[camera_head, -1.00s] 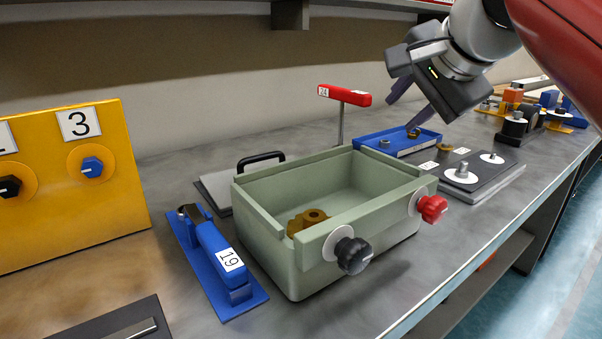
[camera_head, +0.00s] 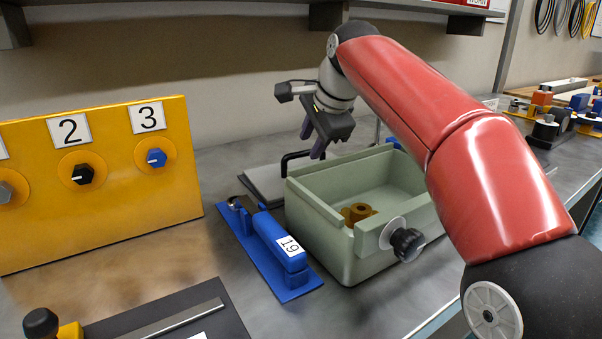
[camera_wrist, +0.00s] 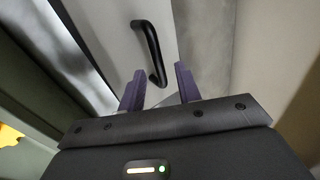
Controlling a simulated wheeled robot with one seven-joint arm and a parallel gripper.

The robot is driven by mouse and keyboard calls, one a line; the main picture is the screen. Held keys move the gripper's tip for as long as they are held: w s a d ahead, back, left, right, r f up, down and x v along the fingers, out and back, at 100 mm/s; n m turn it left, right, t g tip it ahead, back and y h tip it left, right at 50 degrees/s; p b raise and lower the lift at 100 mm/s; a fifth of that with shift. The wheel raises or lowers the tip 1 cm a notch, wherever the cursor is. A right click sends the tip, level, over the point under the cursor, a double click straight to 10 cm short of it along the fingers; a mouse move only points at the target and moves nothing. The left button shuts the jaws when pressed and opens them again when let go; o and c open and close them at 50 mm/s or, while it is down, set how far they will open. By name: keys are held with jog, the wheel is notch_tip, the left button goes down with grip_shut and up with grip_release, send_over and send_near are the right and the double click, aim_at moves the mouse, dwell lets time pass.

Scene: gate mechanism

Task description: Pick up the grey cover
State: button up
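The grey cover (camera_head: 262,182) is a flat plate lying on the bench behind the green box, with a black bar handle (camera_head: 290,160) on it. In the wrist view the cover (camera_wrist: 112,22) shows at the top, with its black handle (camera_wrist: 150,52) just beyond the fingers. My gripper (camera_head: 317,148) is above the back of the green box, close to the handle. In the wrist view my gripper (camera_wrist: 160,88) has its two purple fingers spread apart with nothing between them. The fingers appear apart from the handle.
The open green box (camera_head: 325,235) holds brown round parts (camera_head: 357,212) and has a black knob (camera_head: 407,243) in front. A yellow panel (camera_head: 100,220) with knobs stands at the left. The bench front is partly clear.

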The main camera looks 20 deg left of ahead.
aim_at(309, 150)
jog(key=x, duration=0.4)
jog(key=shift+w+f, duration=0.15)
jog(key=shift+f, duration=0.1)
grip_shut()
